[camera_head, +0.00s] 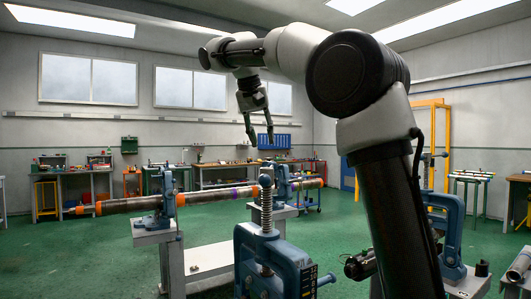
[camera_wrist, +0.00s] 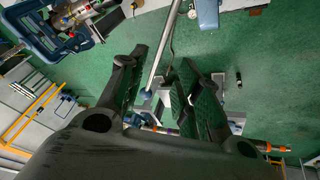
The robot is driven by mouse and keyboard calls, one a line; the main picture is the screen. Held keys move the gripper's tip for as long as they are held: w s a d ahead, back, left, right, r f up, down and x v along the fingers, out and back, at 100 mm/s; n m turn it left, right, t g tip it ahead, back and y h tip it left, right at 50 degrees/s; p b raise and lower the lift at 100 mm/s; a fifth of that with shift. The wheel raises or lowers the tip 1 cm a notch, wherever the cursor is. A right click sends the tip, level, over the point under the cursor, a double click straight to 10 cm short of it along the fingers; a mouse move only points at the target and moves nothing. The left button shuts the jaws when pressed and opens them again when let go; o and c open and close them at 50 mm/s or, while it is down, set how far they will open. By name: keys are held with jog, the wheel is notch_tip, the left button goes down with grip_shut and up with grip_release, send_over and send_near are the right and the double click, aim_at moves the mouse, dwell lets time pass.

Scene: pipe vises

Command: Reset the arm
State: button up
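My gripper (camera_head: 260,135) hangs from the raised arm in the upper middle of the head view. Its two fingers point down and stand apart with nothing between them. In the wrist view my gripper (camera_wrist: 160,85) also shows its two dark fingers apart, with green floor and parts of a vise stand seen far beyond the gap. The fingers touch nothing that I can see.
A long pipe (camera_head: 205,196) with orange bands lies level in blue vises on stands. A large blue vise (camera_head: 270,262) stands close in front, another (camera_head: 447,228) at right. Workbenches (camera_head: 225,172) line the back wall. Green floor (camera_head: 50,262) at left is clear.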

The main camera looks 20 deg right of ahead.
jog(key=v, duration=0.2)
jog(key=shift+s+a+r, duration=0.1)
jog(key=shift+r, duration=0.2)
jog(key=s+d+f+n+y, duration=0.2)
jog(key=s+d+f, duration=0.3)
jog(key=s+f, duration=1)
jog(key=s+d+f+n+t+y, duration=0.1)
jog(key=s+d+f, duration=0.4)
jog(key=s+f, duration=1)
jog(key=shift+s+d+f+n+y, duration=0.2)
jog(key=shift+n+y, duration=0.2)
jog(key=shift+n, duration=0.4)
